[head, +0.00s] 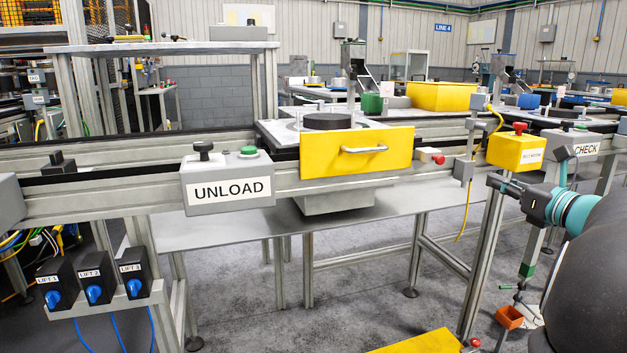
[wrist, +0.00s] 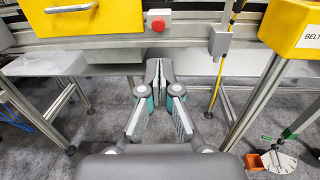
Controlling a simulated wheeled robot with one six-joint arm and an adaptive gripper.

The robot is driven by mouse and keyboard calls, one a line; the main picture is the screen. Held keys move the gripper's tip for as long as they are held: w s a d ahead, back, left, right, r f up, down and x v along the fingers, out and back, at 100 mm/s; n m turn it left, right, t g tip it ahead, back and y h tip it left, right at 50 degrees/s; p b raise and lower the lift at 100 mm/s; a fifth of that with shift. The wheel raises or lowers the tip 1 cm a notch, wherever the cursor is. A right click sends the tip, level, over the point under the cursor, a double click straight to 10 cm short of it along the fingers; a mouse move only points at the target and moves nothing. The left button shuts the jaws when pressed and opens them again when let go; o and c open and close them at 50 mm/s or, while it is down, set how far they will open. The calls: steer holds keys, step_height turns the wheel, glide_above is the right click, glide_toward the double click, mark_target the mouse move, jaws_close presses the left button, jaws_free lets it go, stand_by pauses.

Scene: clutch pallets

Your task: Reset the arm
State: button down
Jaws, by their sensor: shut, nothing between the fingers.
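My gripper (head: 494,182) is at the right of the head view, in front of the conveyor line and below the yellow box with the red button. In the wrist view my gripper (wrist: 158,72) points forward with its two grey fingers together and nothing between them. It hangs in free air, below and in front of the conveyor rail. My dark arm fills the lower right of the head view.
The conveyor rail (head: 450,133) runs across ahead, carrying a yellow-fronted pallet (head: 330,153) with a dark disc. The UNLOAD box (head: 228,184), yellow button box (head: 516,152) and CHECK box (head: 586,150) are mounted along it. A grey shelf (head: 240,231) lies below.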

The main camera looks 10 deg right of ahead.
steer(key=s+a+f+n+g+y, duration=0.1)
steer(key=a+f+n+g, duration=0.3)
steer(key=a, duration=0.5)
steer(key=s+a+f+n+g+y, duration=0.1)
steer(key=a+f+n+g, duration=0.1)
steer(key=a+n, duration=0.5)
steer(key=s+a+f+n+g+y, duration=0.1)
steer(key=a+f+n+g, duration=0.25)
steer(key=a, duration=0.85)
steer(key=s+a+f+n+g+h, duration=0.1)
steer(key=s+a+f+n+h, duration=0.2)
steer(key=s+n, duration=0.5)
steer(key=s+a+f+n+g+h, duration=0.2)
steer(key=s+a+f+n, duration=0.3)
steer(key=s+f+n, duration=0.3)
steer(key=s+n, duration=0.1)
steer(key=n, duration=0.2)
steer(key=shift+n+h+p, duration=0.35)
steer(key=shift+h+p, duration=0.05)
